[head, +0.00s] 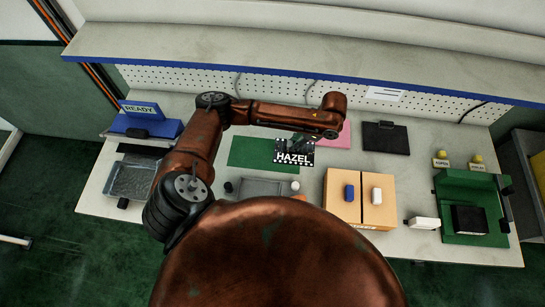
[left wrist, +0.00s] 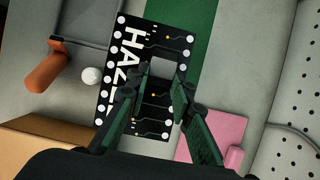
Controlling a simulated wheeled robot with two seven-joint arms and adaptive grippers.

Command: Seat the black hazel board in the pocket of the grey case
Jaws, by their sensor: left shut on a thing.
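The black hazel board (head: 293,157), with white HAZEL lettering and white dots at its edges, is under my left gripper (head: 303,141) in the head view. In the left wrist view, the board (left wrist: 158,112) shows beneath the fingers of my left gripper (left wrist: 158,80), which are closed on its small raised grey block. I cannot tell the gap between board and table. A shallow grey case (head: 262,186) lies in front of the board, partly hidden by my body; its edge shows at the top left of the wrist view (left wrist: 82,22). My right gripper is not in view.
A green mat (head: 250,153) and a pink pad (head: 334,138) lie near the board. Cardboard boxes (head: 342,208) stand right of the case. A green fixture (head: 460,187) with a black block is far right, a READY sign (head: 140,110) far left. A shelf overhangs the back.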

